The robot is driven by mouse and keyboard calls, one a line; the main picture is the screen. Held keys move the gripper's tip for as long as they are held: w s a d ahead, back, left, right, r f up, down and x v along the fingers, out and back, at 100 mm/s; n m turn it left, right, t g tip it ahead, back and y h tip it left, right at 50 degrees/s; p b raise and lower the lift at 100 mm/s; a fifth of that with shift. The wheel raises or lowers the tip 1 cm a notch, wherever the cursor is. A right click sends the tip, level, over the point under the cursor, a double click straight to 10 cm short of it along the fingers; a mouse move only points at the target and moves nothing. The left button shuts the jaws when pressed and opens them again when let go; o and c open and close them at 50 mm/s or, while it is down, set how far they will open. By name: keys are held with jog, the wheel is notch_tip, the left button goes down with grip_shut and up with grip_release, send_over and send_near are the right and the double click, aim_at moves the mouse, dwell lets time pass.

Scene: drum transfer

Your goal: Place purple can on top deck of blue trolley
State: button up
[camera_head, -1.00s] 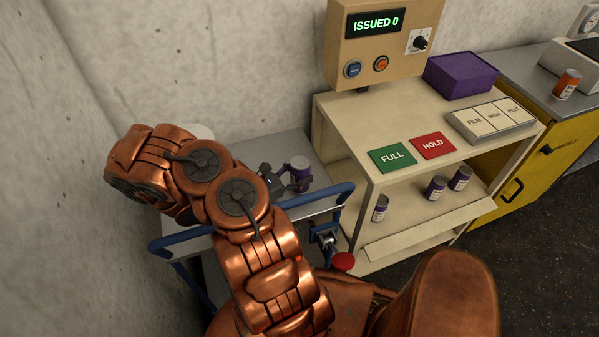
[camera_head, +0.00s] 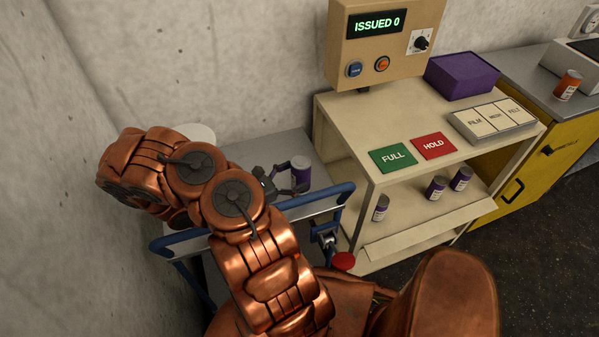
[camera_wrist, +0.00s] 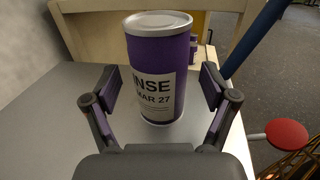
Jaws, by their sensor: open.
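A purple can (camera_head: 301,170) with a silver lid stands upright on the grey top deck (camera_head: 262,148) of the blue trolley, near its right side. In the wrist view the can (camera_wrist: 152,50) shows a white label reading "INSE" and "MAR 27". My gripper (camera_head: 287,184) is open just short of the can. In the wrist view the pads of my gripper (camera_wrist: 161,88) are spread to either side of the can's near face, with a gap visible on both sides. The trolley's blue handle rail (camera_head: 318,198) runs along the near side. My arm hides part of the deck.
A cream bench (camera_head: 335,108) stands right of the trolley, with green FULL (camera_head: 392,157) and red HOLD (camera_head: 433,146) plates on top. Three purple cans (camera_head: 437,188) stand on its lower shelf. A red knob (camera_head: 344,261) sits near the trolley's front corner.

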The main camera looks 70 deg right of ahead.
jog(key=shift+p+v, duration=0.35)
jog(key=shift+v, duration=2.25)
jog(key=a+r+m+y, duration=0.3)
jog(key=a+r+m, duration=0.15)
jog(key=r, duration=0.25)
jog(key=a+r+m+y, duration=0.3)
jog(key=a+r+m, duration=0.15)
jog(key=r, duration=0.35)
jog(key=s+a+r+t+y, duration=0.1)
jog(key=a+r+t+y, duration=0.1)
jog(key=a, duration=0.6)
jog(key=s+a+r+m+t+y, duration=0.1)
jog(key=a+r+t+y, duration=0.2)
jog(key=a, duration=0.6)
jog(key=s+a+r+t+y, duration=0.2)
jog(key=a+r+t+y, duration=0.1)
jog(key=a, duration=0.6)
jog(key=shift+a+r+m+t, duration=0.2)
jog(key=shift+a+m+t, duration=0.1)
jog(key=shift+t, duration=0.2)
jog(key=shift+c, duration=0.3)
